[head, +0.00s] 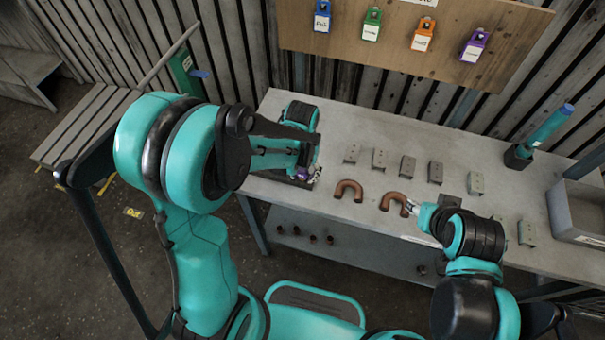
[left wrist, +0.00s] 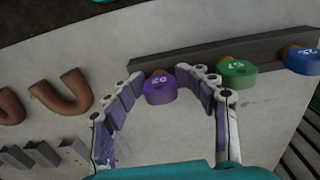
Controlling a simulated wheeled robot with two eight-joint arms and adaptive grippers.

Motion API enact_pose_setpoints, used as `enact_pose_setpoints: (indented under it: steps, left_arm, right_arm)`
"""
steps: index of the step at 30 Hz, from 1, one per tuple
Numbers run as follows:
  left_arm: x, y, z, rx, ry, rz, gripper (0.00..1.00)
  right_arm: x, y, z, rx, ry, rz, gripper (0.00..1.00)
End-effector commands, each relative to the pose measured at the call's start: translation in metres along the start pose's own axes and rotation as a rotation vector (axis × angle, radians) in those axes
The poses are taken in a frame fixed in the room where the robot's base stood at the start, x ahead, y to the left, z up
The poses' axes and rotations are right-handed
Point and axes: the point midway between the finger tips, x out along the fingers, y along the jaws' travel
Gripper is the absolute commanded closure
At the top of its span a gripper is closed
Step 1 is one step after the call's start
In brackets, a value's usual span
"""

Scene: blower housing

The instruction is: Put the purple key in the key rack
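A purple key (left wrist: 160,88) with a number on its round head sits at the end of a dark grey bar (left wrist: 215,52) on the bench, beside a green and a blue key. My left gripper (left wrist: 160,76) is open, its fingers on either side of the purple key; I cannot tell if they touch it. In the head view my left gripper (head: 308,172) is low over the bench's left end and hides most of the keys. The wooden wall rack (head: 340,45) carries blue, green, orange and purple (head: 473,46) labelled holders. My right gripper (head: 412,208) is by a copper U-bend; its opening is unclear.
Copper U-bends (head: 348,189) and several small metal brackets (head: 408,166) lie on the bench (head: 350,120). A teal upright tool (head: 545,130) and a grey bin (head: 580,212) stand at the right. The back of the bench below the rack is clear.

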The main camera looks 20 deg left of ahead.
Motion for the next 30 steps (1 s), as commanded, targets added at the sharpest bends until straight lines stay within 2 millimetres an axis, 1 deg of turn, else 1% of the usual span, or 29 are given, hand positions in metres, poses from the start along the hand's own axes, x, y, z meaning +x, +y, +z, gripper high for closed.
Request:
enact_pose_setpoints:
  steps: [7,10,14,21,25,27,30]
  left_arm:
    - [-0.002,-0.001,-0.001,-0.001,0.002,-0.001,0.46]
    - [-0.011,-0.001,-0.001,-0.001,0.003,-0.001,0.46]
    - [-0.034,-0.001,0.0,-0.001,0.002,-0.001,0.46]
    - [-0.087,0.0,0.0,0.0,0.001,-0.001,0.46]
    - [-0.107,0.0,0.0,0.0,0.001,-0.001,0.46]
    - [-0.114,0.0,0.0,0.0,0.001,-0.001,0.46]
    - [-0.119,0.0,0.0,0.0,0.001,-0.001,0.46]
  right_arm:
    - [0.0,0.0,0.0,0.0,0.0,0.0,0.6]
    - [-0.001,0.0,-0.001,0.0,0.0,0.0,0.6]
    - [-0.001,0.0,-0.001,0.0,0.0,0.0,0.6]
    - [-0.001,0.0,-0.001,0.0,0.0,0.0,0.6]
    - [-0.001,0.0,-0.001,0.0,0.0,0.0,0.6]
    - [-0.001,0.0,-0.001,0.0,0.0,0.0,0.6]
    - [-0.001,0.0,-0.001,0.0,0.0,0.0,0.6]
